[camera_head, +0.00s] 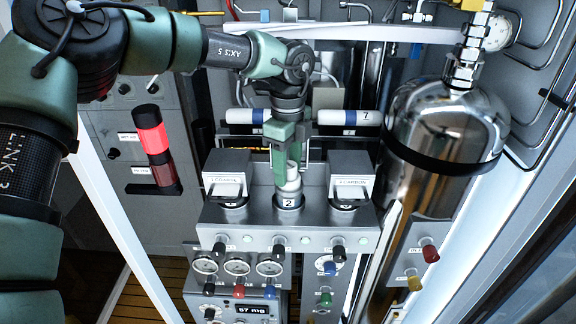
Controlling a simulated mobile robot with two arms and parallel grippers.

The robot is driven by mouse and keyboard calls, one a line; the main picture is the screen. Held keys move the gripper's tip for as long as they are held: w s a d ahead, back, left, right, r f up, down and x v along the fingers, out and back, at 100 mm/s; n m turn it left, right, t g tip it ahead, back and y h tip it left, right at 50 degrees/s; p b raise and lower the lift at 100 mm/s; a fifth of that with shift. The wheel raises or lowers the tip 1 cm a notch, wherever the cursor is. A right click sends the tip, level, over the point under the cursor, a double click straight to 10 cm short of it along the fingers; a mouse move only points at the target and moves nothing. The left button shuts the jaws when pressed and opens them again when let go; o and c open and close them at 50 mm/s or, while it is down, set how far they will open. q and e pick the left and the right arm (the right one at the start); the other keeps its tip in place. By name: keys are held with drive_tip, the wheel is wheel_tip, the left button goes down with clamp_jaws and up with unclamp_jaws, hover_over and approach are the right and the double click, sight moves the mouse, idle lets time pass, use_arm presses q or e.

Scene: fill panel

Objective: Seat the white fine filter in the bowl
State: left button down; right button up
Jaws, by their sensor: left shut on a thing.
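The white fine filter (291,184) is a small white cylinder, upright between the green fingers of my left gripper (288,163). My left gripper comes down from above and is shut on it. The bowl (289,203), marked 2, is the middle one in the grey panel block, directly below the filter. The filter's lower end is at the bowl's mouth; I cannot tell whether it is inside or just above. The fingers hide part of the filter. My right gripper is not in view.
Grey boxes with white fronts stand close on the left (229,178) and right (350,182) of the middle bowl. A shiny steel tank (440,140) is at the right. A lit red lamp (151,135) is at the left. Gauges and knobs sit below the block (262,225).

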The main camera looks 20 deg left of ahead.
use_arm(q)
drive_tip(key=shift+f, duration=0.2)
drive_tip(key=c, duration=0.7)
unclamp_jaws()
drive_tip(key=shift+r, duration=0.1)
drive_tip(key=shift+r, duration=0.25)
wheel_tip(320, 180, up, 12)
drive_tip(key=b, duration=0.4)
